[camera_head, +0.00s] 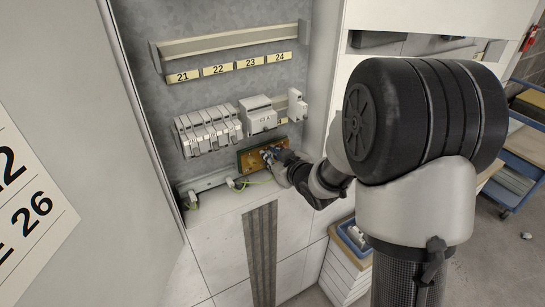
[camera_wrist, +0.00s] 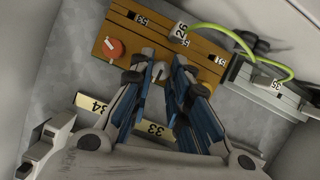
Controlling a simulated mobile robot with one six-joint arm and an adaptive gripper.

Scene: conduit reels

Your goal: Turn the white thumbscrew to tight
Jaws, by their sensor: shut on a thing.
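A white thumbscrew (camera_wrist: 159,70) shows as a small pale piece between my fingertips in the wrist view, at the lower edge of an orange-brown board (camera_wrist: 196,55). Most of it is hidden by the fingers, so its turn position cannot be read. My gripper (camera_wrist: 160,66) has blue-sided fingers and is shut on it. In the head view the board (camera_head: 246,165) is low in the cabinet, and my gripper (camera_head: 272,156) reaches it from the right. The thumbscrew is hidden there.
A red knob (camera_wrist: 114,49) is on the board, left of my fingers. Breakers (camera_head: 208,130) line the rail above the board. A grey rail (camera_head: 211,181) is below left.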

